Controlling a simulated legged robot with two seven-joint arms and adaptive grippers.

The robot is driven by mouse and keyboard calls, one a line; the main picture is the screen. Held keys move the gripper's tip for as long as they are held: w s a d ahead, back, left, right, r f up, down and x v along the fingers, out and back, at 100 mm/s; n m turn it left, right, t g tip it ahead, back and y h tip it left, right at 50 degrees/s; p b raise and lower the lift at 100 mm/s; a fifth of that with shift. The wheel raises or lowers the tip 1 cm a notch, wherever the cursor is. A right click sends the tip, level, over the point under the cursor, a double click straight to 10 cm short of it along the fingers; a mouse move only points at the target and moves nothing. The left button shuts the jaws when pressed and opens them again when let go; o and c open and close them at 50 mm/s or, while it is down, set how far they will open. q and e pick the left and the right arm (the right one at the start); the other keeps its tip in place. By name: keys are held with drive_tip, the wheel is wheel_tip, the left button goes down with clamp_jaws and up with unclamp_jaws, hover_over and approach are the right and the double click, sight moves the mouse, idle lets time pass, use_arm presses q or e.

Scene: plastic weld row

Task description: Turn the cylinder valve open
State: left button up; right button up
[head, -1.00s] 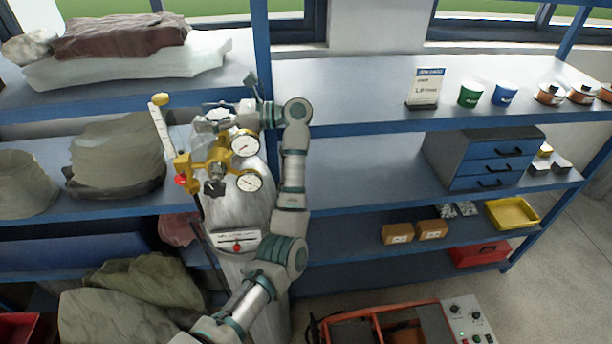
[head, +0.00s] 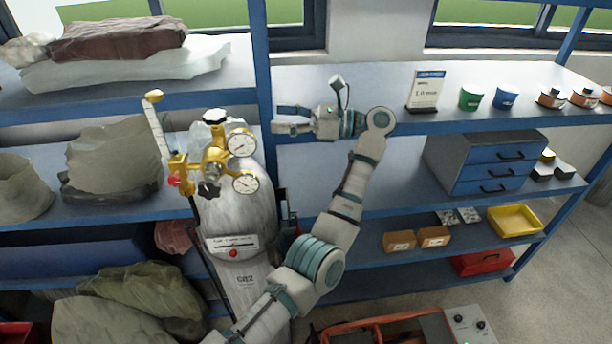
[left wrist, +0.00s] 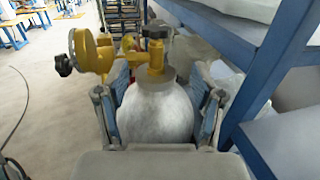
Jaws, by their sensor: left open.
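A grey-white gas cylinder (head: 236,210) stands upright in front of the shelves. Its yellow regulator (head: 217,158) carries two round gauges. In the left wrist view the cylinder's rounded top (left wrist: 157,113) and the dark handwheel (left wrist: 155,33) show beyond and between the spread fingers. How far the valve is turned cannot be told. My right gripper is not in view.
A blue shelf post (head: 262,75) stands close behind the gripper. The upper shelf holds a sign (head: 426,88) and several small cups. A drawer cabinet (head: 490,162) stands lower right. Sacks (head: 120,165) fill the left shelves. A red-framed machine (head: 400,330) stands in front.

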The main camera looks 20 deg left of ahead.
use_arm(q)
drive_tip(key=w+f+m+t+b, duration=0.1)
drive_tip(key=w+f+m+t, duration=0.3)
drive_tip(key=f+m+t, duration=0.3)
drive_tip(key=w+f+m+t+y+b, duration=0.1)
drive_tip(key=w+f+m+t, duration=0.3)
drive_tip(key=f+m+t, duration=0.3)
drive_tip(key=w+f+m+t+y+b, duration=0.1)
drive_tip(key=w+f+m+t, duration=0.4)
drive_tip(key=f+m, duration=0.7)
drive_tip(key=f+t, duration=0.1)
drive_tip(key=t, duration=0.1)
drive_tip(key=shift+t+b, duration=0.3)
drive_tip(key=shift+a, duration=0.1)
